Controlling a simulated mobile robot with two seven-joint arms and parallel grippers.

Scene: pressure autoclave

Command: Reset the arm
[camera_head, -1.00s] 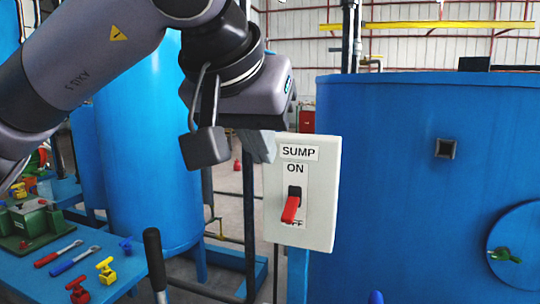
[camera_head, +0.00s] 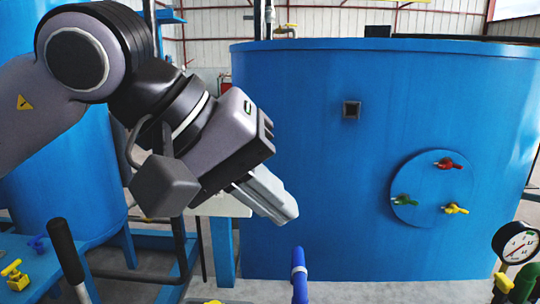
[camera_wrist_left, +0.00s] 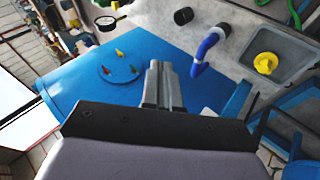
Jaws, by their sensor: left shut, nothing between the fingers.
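My left arm comes in from the left in the head view. Its left gripper (camera_head: 284,208) is shut and empty, pointing down and to the right, in front of the blue tank. The fingers also show together in the left wrist view (camera_wrist_left: 160,72), with nothing between them. The white switch box (camera_head: 226,207) is mostly hidden behind the gripper; its lever and labels cannot be seen. My right gripper is not in view.
A large blue tank (camera_head: 320,150) carries a round plate (camera_head: 425,195) with red, green and yellow valves. A pressure gauge (camera_head: 516,245) stands at the right and a blue pipe (camera_head: 299,272) at the bottom centre. A black-handled lever (camera_head: 66,250) rises at the lower left.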

